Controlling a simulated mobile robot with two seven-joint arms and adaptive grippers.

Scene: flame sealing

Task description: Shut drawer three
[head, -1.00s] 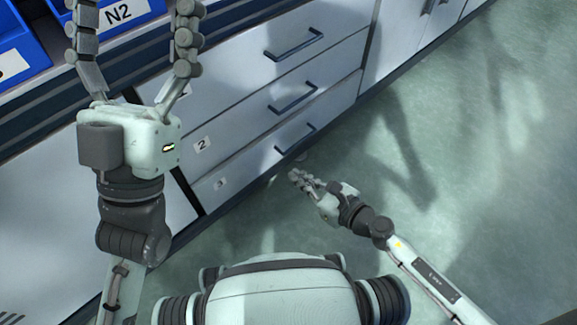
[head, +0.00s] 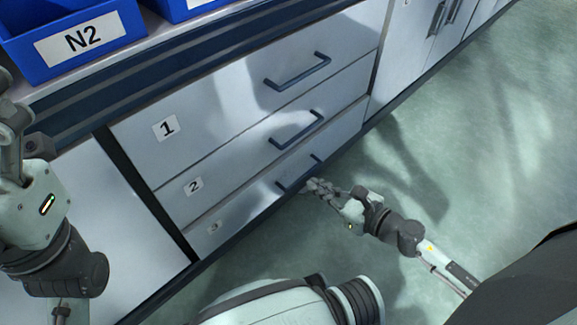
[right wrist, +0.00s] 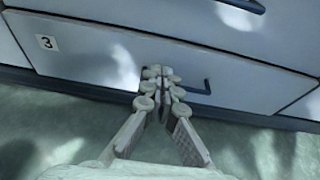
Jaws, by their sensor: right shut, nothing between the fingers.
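Drawer three (head: 245,212) is the bottom white drawer of the stack, with a "3" label and a dark bar handle (head: 298,174). Its front looks about in line with the drawers above, with no open inside showing. In the right wrist view, drawer three (right wrist: 100,60) fills the middle, and its handle (right wrist: 207,88) shows just right of the fingertips. My right gripper (head: 316,186) is shut and empty, low at the drawer front by the handle. Whether it touches the front I cannot tell. My left gripper (head: 12,118) is at the left edge, partly cut off.
Drawer one (head: 215,105) and drawer two (head: 235,155) are above, both looking shut. Blue bins, one marked N2 (head: 75,40), stand on the worktop. Cabinet doors (head: 410,50) are at the right. The green floor (head: 470,150) is clear in front.

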